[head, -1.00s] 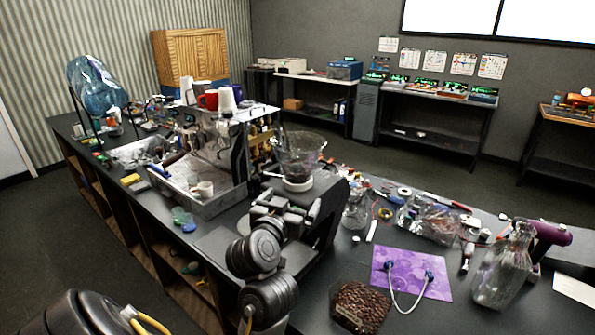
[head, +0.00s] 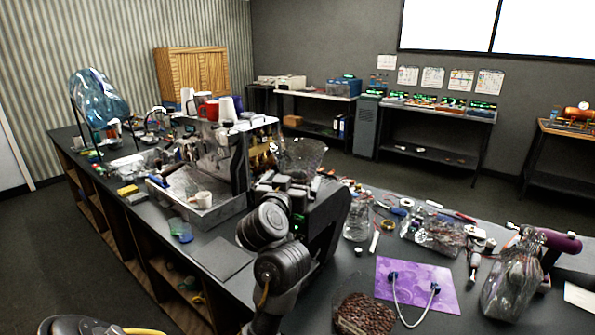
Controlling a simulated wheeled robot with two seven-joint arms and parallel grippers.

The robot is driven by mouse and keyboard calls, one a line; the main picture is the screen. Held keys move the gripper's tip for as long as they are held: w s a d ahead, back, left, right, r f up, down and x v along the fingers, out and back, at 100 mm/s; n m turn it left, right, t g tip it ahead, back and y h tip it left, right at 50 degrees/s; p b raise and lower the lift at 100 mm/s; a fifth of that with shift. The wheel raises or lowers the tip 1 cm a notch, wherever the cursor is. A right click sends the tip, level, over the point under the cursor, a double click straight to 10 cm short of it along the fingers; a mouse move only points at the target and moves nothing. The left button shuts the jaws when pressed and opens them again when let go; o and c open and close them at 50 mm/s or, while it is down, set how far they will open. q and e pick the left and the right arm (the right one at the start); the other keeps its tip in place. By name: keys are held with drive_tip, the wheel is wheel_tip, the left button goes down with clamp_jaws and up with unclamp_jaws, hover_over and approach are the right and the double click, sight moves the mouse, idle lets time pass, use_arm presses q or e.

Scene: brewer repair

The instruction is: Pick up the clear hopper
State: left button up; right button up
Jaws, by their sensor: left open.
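The clear hopper (head: 305,158) is a transparent, wide-mouthed funnel-like vessel. It sits upright on top of a black grinder (head: 328,225), just right of the espresso machine. My left gripper (head: 285,183) is in front of the hopper's lower part and covers its base in the head view. Its jaws are open, but I cannot tell whether the fingers are around or only beside the hopper.
The espresso machine (head: 215,165), with cups on top, stands close on the left. A glass jug (head: 512,280), coffee beans (head: 362,312), a purple mat (head: 440,270) and a small glass flask (head: 356,222) crowd the counter to the right.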

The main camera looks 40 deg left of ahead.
use_arm(q)
drive_tip(key=b+x, duration=0.2)
drive_tip(key=x, duration=0.1)
drive_tip(key=f+b+x, duration=0.1)
drive_tip(key=shift+w+a, duration=0.3)
drive_tip(key=shift+w, duration=0.05)
drive_tip(key=shift+w+r, duration=0.15)
drive_tip(key=shift+r, duration=0.2)
drive_tip(key=shift+c, duration=0.4)
drive_tip(key=c, duration=0.8)
drive_tip(key=shift+r, duration=0.3)
wheel_tip(320, 180, up, 9)
drive_tip(key=p, duration=0.7)
drive_tip(key=shift+r, duration=0.15)
